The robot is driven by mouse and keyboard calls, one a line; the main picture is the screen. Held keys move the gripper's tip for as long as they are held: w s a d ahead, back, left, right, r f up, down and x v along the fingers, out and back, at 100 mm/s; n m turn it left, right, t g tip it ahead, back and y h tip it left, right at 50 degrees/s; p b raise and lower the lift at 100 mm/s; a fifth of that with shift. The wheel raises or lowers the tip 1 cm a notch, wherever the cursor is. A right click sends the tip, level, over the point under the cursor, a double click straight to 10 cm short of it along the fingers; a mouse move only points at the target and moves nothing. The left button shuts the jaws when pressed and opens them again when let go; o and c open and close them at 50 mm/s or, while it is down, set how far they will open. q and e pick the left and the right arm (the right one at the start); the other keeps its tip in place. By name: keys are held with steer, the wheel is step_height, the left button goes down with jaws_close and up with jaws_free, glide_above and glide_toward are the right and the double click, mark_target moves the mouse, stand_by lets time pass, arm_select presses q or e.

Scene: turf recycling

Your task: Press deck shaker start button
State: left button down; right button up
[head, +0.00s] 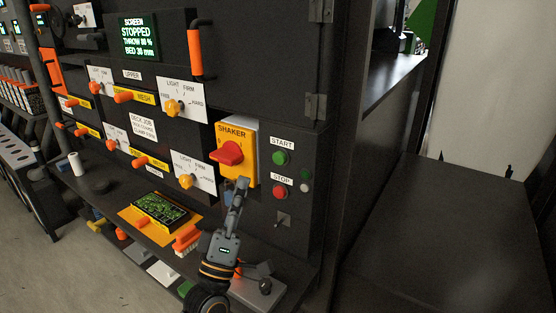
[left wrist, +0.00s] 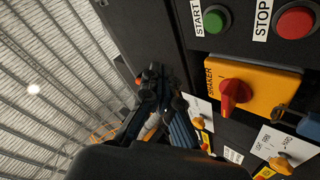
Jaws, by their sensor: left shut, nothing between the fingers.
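The green START button (head: 280,157) is on the dark panel, right of the yellow SHAKER plate (head: 250,153) with its red rotary knob (head: 228,152). The red STOP button (head: 280,192) is directly below it. My left gripper (head: 243,182) is shut and empty, pointing up in front of the plate's lower edge, below and left of START in the head view. In the left wrist view the gripper (left wrist: 164,78) appears apart from the START button (left wrist: 216,18) and the STOP button (left wrist: 295,20). My right gripper is out of view.
The green screen (head: 139,38) reads STOPPED. A toggle switch (head: 283,221) is below STOP. Orange knobs and white dial plates fill the panel's left part. A dark cabinet stands right.

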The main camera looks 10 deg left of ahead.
mark_target(279, 159)
arm_select(q)
steer(key=shift+w, duration=0.1)
steer(key=w+d+b, duration=0.2)
steer(key=w+d, duration=0.1)
steer(key=w, duration=0.5)
steer(key=shift+b, duration=0.35)
steer(key=shift+w, duration=0.1)
stand_by(1.1)
steer(key=shift+w+d, duration=0.2)
steer(key=shift+w, duration=0.2)
